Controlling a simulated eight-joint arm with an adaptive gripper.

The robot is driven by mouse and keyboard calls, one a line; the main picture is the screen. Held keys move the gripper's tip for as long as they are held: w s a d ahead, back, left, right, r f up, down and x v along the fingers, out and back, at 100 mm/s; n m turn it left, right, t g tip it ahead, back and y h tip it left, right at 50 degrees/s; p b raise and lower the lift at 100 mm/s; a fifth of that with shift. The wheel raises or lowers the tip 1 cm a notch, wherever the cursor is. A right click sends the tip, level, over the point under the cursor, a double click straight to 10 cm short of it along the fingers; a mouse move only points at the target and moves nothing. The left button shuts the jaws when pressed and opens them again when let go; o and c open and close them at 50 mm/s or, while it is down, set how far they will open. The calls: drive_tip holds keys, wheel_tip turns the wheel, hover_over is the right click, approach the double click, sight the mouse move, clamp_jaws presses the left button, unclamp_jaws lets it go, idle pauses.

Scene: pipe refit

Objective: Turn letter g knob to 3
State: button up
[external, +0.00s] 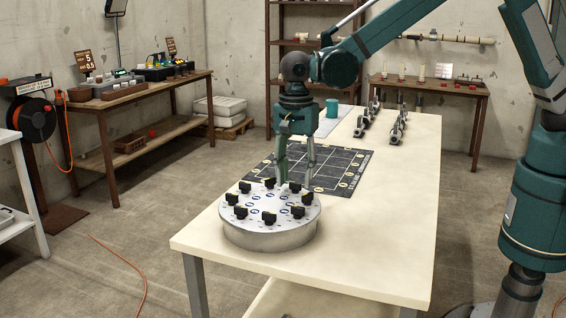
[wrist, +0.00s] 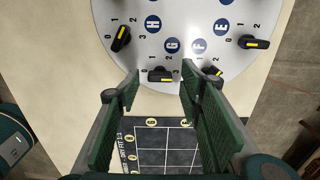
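The round grey dial plate (external: 270,236) sits on the near end of the table, with several black knobs around its top. In the wrist view, the knob beside the letter G (wrist: 160,74) is black with a yellow line. Its line lies roughly crosswise in the picture. My gripper (wrist: 160,70) is open, its green fingers on either side of this knob, with visible room between them. I cannot tell whether either finger touches it. In the external view my gripper (external: 295,178) points down at the plate's far edge. The numbers around the G knob are mostly hidden.
The neighbouring F knob (wrist: 213,73) is close to the right finger and partly hidden by it. The H knob (wrist: 121,38) is up and left. A dark gridded mat (external: 320,174) lies behind the plate. Metal pipe fittings (external: 364,122) and a teal cup (external: 332,108) stand farther back.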

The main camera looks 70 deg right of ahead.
wheel_tip(320, 180, up, 11)
drive_tip(key=shift+r, duration=0.15)
idle(0.4)
idle(0.5)
drive_tip(key=s+d+r+n+t, duration=0.1)
drive_tip(key=s+d+r+n, duration=0.3)
drive_tip(key=d, duration=0.5)
drive_tip(key=s+d+r+n+t, duration=0.1)
drive_tip(key=s+d+r+n, duration=0.1)
drive_tip(key=s+d+r, duration=0.55)
drive_tip(key=s+d+r+n+t, duration=0.1)
drive_tip(key=s+d+r+n, duration=0.2)
drive_tip(key=d, duration=0.8)
drive_tip(key=s+d+f+n+t, duration=0.2)
drive_tip(key=s+d+n, duration=0.2)
drive_tip(key=s+d, duration=0.4)
drive_tip(key=s+d+f+n+t, duration=0.2)
drive_tip(key=s+d+n, duration=0.3)
drive_tip(key=s, duration=1)
drive_tip(key=shift+d+f, duration=0.8)
drive_tip(key=shift+d, duration=1.1)
